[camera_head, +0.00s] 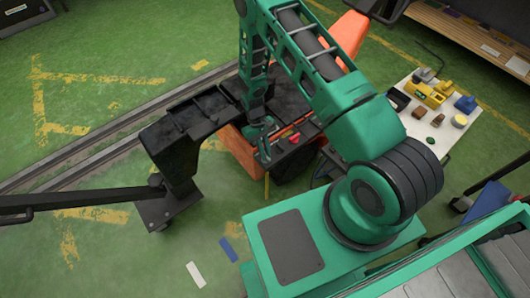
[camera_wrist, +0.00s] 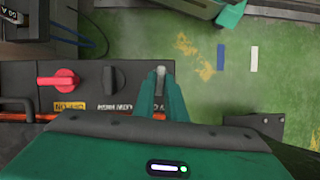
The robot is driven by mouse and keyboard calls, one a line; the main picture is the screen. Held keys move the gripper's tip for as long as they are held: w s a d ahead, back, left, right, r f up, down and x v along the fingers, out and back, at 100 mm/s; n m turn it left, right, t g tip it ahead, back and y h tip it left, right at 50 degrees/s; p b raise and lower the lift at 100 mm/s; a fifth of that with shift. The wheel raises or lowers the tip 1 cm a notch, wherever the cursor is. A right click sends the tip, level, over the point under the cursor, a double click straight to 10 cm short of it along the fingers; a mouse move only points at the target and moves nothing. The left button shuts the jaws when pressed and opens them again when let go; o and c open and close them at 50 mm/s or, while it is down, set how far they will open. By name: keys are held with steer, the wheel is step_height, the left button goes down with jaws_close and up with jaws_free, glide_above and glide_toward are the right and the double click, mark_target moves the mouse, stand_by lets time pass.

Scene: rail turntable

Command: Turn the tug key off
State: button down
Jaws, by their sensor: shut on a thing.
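The tug (camera_head: 213,112) is a dark low vehicle with orange parts, standing by the rails in the head view. Its dark control panel (camera_wrist: 88,99) fills the left of the wrist view. A red knob (camera_wrist: 59,82) and a black knob (camera_wrist: 113,78) sit on the panel in a row. My gripper (camera_wrist: 160,82) is at the panel's right end, right of the black knob. Its green fingers are shut on a small grey piece, the tug key (camera_wrist: 160,70), mostly hidden between the fingertips. The key's turned position cannot be told.
Rails (camera_head: 88,155) cross the green floor. A white table (camera_head: 438,120) with several small objects stands at the right. A blue strip (camera_wrist: 220,57) and a white strip (camera_wrist: 254,58) lie on the floor.

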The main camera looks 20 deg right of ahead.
steer(key=shift+w+a+n, duration=0.1)
steer(key=shift+n, duration=0.5)
steer(key=shift+n+h, duration=0.3)
steer(key=c, duration=1.8)
jaws_free()
steer(key=v, duration=1)
steer(key=shift+r, duration=0.4)
